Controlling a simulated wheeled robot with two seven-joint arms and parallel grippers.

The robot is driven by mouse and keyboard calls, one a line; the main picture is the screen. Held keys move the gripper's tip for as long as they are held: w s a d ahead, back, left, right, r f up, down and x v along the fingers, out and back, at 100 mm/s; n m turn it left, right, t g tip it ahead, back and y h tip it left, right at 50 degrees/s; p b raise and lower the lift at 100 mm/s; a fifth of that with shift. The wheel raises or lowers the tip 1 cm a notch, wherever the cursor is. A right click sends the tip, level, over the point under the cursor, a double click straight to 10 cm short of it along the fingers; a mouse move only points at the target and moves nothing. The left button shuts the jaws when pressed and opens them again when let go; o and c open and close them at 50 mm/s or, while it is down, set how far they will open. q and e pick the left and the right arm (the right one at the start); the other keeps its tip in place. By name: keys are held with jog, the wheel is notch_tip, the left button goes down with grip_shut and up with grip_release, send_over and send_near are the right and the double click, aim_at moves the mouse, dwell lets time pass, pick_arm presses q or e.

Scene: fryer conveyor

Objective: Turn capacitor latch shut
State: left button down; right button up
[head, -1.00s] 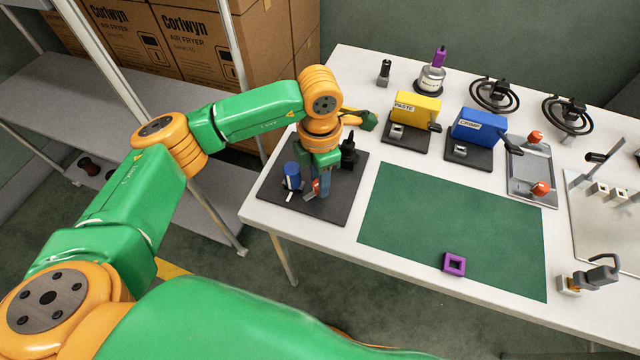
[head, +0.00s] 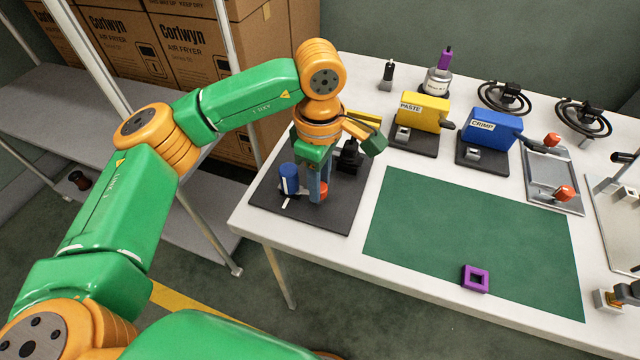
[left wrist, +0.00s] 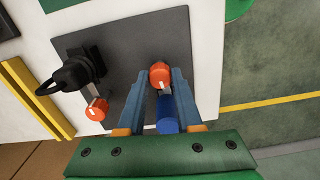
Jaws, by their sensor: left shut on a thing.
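A dark mat (head: 262,208) on the table's left end bears a blue capacitor (head: 288,178) and a red latch knob (head: 323,188) to its right. My left gripper (head: 318,192) points down over the knob. A black fixture (left wrist: 75,73) with a second red knob (left wrist: 97,108) stands apart to the left. My right gripper is not in view.
A yellow PASTE block (head: 424,112) and a blue CRIMP block (head: 490,130) stand along the back. A green work mat (head: 450,230) is mostly clear, with a purple square ring (head: 475,278) near its front edge. Shelving and cartons (head: 180,45) are at the left.

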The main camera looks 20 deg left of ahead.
pick_arm(q)
jog(key=shift+r+m, duration=0.1)
jog(key=shift+m, duration=0.5)
jog(key=c, duration=0.9)
grip_release()
jog(key=shift+o, duration=0.2)
notch_tip(320, 180, up, 7)
jog(key=shift+r, duration=0.1)
jog(key=shift+a, duration=0.1)
